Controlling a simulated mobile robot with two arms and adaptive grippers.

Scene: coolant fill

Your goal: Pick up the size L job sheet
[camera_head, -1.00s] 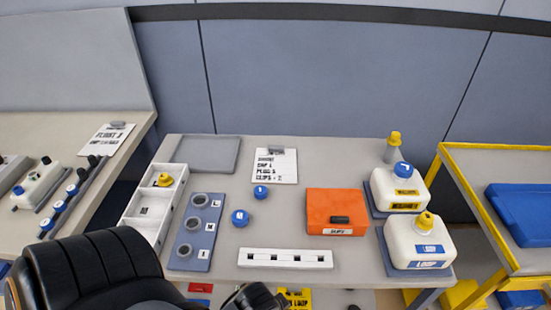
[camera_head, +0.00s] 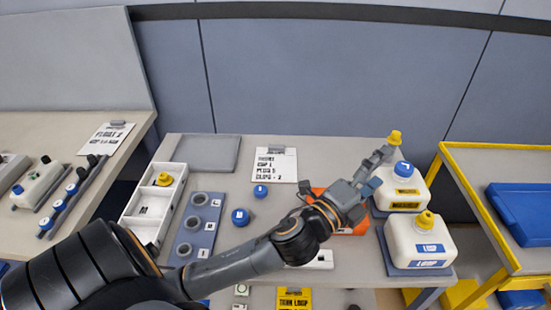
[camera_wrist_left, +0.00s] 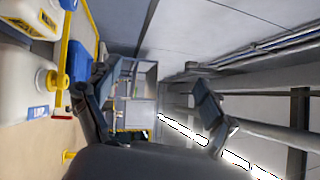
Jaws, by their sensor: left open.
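A white job sheet (camera_head: 276,168) with black print and a grey clip at its top lies at the back middle of the central table. A second white sheet (camera_head: 104,140) with a grey clip lies on the left table. The print is too small to tell which one says size L. My left gripper (camera_head: 379,170) is open and empty, above the right part of the central table beside the white jugs, well to the right of the middle sheet. Its two fingers stand apart in the left wrist view (camera_wrist_left: 155,110); neither sheet shows there. My right gripper is not in view.
An orange box (camera_head: 361,228) is partly hidden under my left arm. White jugs with a blue cap (camera_head: 408,188) and a yellow cap (camera_head: 419,246) stand at the right. A grey tray (camera_head: 207,153) lies left of the middle sheet. Blue caps (camera_head: 241,217) lie in front of it.

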